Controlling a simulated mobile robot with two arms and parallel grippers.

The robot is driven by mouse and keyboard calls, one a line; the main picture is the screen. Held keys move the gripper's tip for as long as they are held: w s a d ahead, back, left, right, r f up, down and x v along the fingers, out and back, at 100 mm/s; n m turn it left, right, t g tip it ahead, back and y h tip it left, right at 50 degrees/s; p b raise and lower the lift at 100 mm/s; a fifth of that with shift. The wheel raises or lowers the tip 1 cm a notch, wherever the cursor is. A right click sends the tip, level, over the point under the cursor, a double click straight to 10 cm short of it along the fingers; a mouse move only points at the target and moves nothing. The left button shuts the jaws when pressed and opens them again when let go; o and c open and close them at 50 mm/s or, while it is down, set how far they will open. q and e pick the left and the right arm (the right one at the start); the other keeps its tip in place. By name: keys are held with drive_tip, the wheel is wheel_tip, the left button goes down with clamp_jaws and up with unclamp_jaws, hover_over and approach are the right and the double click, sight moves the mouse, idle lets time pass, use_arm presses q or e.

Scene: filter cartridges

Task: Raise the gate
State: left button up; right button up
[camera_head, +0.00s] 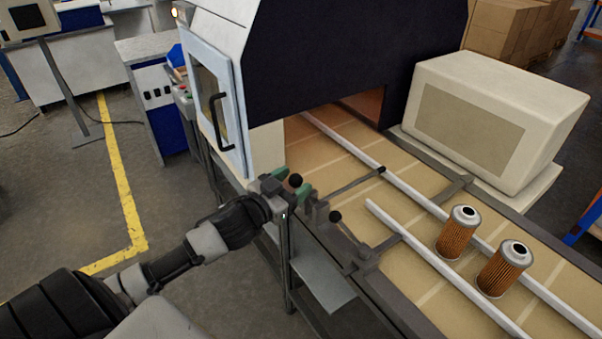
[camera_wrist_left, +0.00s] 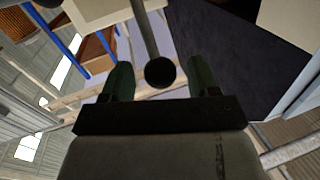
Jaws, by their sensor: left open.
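A thin grey bar (camera_head: 352,184), which looks like the gate, reaches low across the belt from the near side, with a dark end by the white rail. A black ball knob (camera_head: 296,181) stands at the near edge of the conveyor. My left gripper (camera_head: 294,184) has its green fingers on either side of this knob. In the left wrist view the ball knob (camera_wrist_left: 160,71) on a grey rod sits between the open fingers, with gaps on both sides. Whether the knob's rod joins the bar is hard to tell. My right gripper is not in view.
Two orange pleated filter cartridges, one (camera_head: 457,233) behind the other (camera_head: 504,268), stand on the tan belt between white rails. A second black knob (camera_head: 335,216) on a lever is close to the right of my gripper. The machine housing (camera_head: 330,55) rises behind.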

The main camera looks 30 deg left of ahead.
use_arm(q)
drive_tip(key=shift+w+d, duration=0.2)
drive_tip(key=shift+w, duration=1.3)
drive_tip(key=shift+f, duration=0.1)
clamp_jaws()
